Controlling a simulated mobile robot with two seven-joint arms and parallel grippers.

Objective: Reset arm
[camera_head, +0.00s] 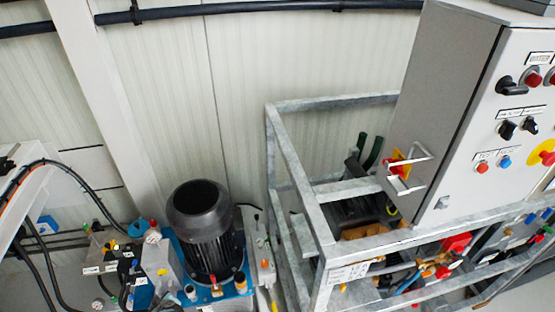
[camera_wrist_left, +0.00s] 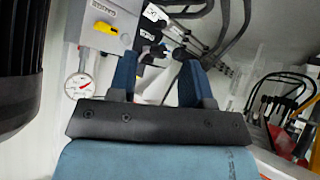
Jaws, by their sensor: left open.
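My left gripper (camera_wrist_left: 157,70) shows in the left wrist view, with two blue fingers standing apart on a dark bracket. The gap between the fingers holds nothing that I can make out. Grey machine parts and black hoses show behind the fingers, and I cannot tell how far away they are. I cannot make out either gripper in the head view. My right gripper is in neither view.
In the head view a black motor (camera_head: 205,230) stands beside a galvanized frame (camera_head: 300,190) and a grey control cabinet (camera_head: 440,100). The wrist view shows a round gauge (camera_wrist_left: 79,86), a dark ribbed cylinder (camera_wrist_left: 20,70) at left and black-handled levers (camera_wrist_left: 275,95) at right.

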